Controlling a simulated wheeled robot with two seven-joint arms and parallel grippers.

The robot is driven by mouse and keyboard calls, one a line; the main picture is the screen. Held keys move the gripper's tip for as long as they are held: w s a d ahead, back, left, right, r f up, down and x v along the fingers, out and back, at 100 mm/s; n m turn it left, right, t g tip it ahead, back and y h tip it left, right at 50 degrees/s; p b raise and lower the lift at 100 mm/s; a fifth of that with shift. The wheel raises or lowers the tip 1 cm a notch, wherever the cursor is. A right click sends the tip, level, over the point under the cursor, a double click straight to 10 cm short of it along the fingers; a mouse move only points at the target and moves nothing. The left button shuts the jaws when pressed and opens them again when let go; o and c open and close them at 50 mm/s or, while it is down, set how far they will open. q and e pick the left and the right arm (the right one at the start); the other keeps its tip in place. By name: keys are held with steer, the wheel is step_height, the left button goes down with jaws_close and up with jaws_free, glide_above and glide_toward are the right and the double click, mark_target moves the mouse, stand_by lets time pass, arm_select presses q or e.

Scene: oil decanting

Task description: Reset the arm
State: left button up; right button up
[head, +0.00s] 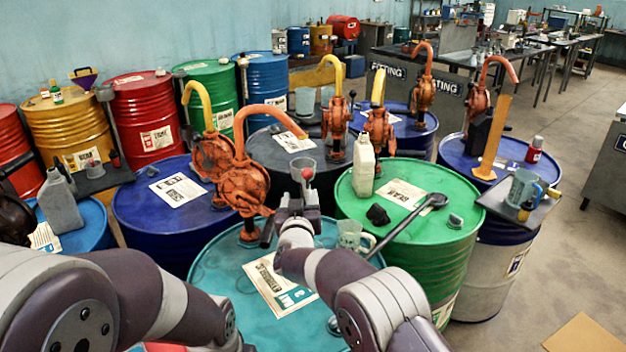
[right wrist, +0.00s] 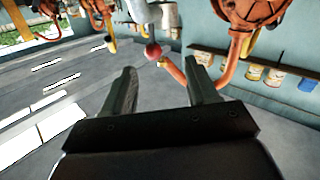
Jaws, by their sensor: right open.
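My right gripper (head: 298,203) is open above the teal drum (head: 215,262), its fingers pointing away from me. Its jaws (right wrist: 160,75) look empty in the right wrist view. A red ball knob (head: 307,173) shows just beyond the fingers; it also shows in the right wrist view (right wrist: 153,51). I cannot tell whether they touch it. An orange rotary pump (head: 240,185) with a curved orange spout stands on the teal drum, left of the gripper. A clear cup (head: 302,167) shows behind the knob. My left arm enters from the left; its gripper is out of view.
A green drum (head: 450,275) to the right carries a white jug (head: 363,170), a dark long-handled tool (head: 412,220) and a black lump. A clear mug (head: 350,236) stands near my right forearm. Several drums with pumps stand behind. Open floor (head: 560,235) lies at the far right.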

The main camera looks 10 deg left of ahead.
steer(key=s+d+f+n+g+y, duration=0.2)
steer(key=s+d+f+g, duration=0.1)
steer(key=s+f+g, duration=0.9)
steer(key=s+d+r+m+g+h, duration=0.1)
steer(key=s+d+m+g+h, duration=0.2)
steer(key=s+d, duration=2.3)
steer(key=shift+d+m+g+h, duration=0.4)
steer(key=shift+d+m+g, duration=0.3)
steer(key=shift+d, duration=0.5)
